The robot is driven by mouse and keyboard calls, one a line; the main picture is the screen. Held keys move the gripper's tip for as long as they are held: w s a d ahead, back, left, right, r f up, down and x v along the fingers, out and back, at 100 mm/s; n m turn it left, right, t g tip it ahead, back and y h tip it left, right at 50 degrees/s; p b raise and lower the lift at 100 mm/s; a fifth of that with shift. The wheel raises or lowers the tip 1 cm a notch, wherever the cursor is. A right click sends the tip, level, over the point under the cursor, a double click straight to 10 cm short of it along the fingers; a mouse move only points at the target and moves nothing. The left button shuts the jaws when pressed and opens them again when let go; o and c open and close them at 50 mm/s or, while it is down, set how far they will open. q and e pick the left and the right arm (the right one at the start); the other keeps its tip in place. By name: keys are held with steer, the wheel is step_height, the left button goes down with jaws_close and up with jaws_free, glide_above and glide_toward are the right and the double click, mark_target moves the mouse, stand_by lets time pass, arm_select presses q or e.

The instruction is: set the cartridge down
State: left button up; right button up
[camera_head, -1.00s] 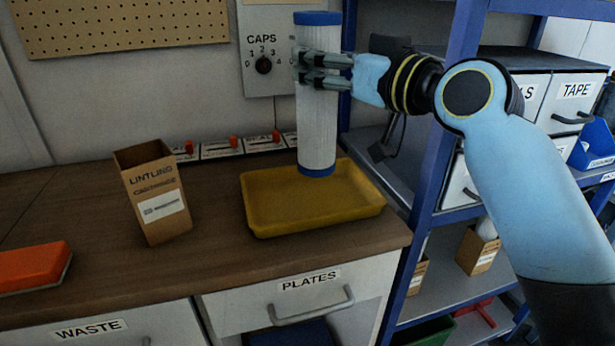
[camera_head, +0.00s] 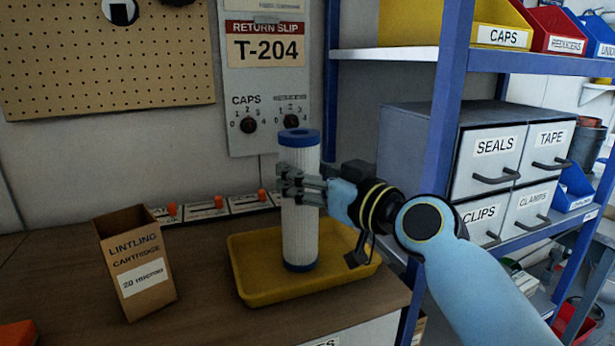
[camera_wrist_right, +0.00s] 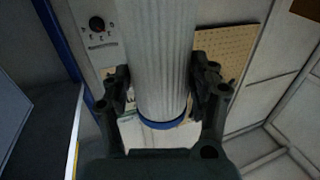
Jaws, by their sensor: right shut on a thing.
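The cartridge (camera_head: 300,235) is a white pleated cylinder with blue end caps, held upright. My right gripper (camera_head: 284,187) is shut around its upper half in the head view. In the right wrist view the cartridge (camera_wrist_right: 160,60) passes between the two fingers (camera_wrist_right: 160,95). Its lower end is over or in the yellow tray (camera_head: 255,298) on the bench; I cannot tell for certain whether it touches the tray floor. My left gripper is not in view.
An open cardboard box (camera_head: 145,280) labelled Lintling Cartridge stands left of the tray. An orange object (camera_head: 18,335) lies at the lower left. Several switches line the bench's back. A blue-framed shelf (camera_head: 445,110) with labelled drawers (camera_head: 497,150) stands close on the right.

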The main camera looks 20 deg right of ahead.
steer(key=shift+f, duration=0.1)
steer(key=o, duration=1.4)
steer(key=shift+c, duration=0.2)
steer(key=o, duration=0.3)
steer(key=b+v, duration=0.1)
steer(key=v, duration=1.1)
